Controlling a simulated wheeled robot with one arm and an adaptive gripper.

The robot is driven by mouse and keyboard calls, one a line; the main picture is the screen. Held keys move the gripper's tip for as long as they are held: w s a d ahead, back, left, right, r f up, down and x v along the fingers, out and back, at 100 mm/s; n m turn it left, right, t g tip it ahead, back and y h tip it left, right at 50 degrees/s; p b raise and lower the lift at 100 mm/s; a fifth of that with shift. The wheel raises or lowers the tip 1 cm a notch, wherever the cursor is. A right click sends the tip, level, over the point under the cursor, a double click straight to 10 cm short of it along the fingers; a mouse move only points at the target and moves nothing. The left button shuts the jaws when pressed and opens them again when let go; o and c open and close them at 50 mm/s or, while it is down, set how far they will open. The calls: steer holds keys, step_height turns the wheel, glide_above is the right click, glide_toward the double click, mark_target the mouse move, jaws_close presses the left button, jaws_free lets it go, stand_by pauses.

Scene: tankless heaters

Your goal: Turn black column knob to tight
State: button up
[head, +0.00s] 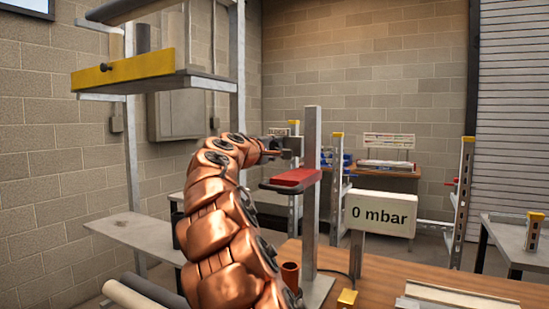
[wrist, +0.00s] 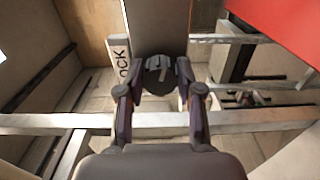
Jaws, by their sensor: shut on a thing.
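The black column knob (wrist: 160,72) is round with a pale mark on its face. It sits on the grey upright column (wrist: 157,22) in the wrist view. My gripper (wrist: 160,84) has one finger on each side of the knob and is shut on it. In the head view the column (head: 311,210) stands on the wooden bench, and my gripper (head: 289,146) meets its upper left side. The knob cannot be made out there behind the gripper. A pale label (wrist: 118,62) ending in "OCK" lies left of the knob; its first letters are hidden.
A red-topped bracket (head: 291,179) juts from the column below my gripper. A white display (head: 380,214) reading "0 mbar" stands right of the column. A copper-coloured cup (head: 290,275) is by the column foot. A yellow-edged shelf (head: 125,70) hangs upper left.

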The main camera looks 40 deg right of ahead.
steer(key=shift+f+m+b, duration=0.1)
steer(key=shift+m+b, duration=0.45)
steer(key=shift+m, duration=0.05)
steer(key=o, duration=1.2)
steer(key=shift+c, duration=0.2)
steer(key=v, duration=1.2)
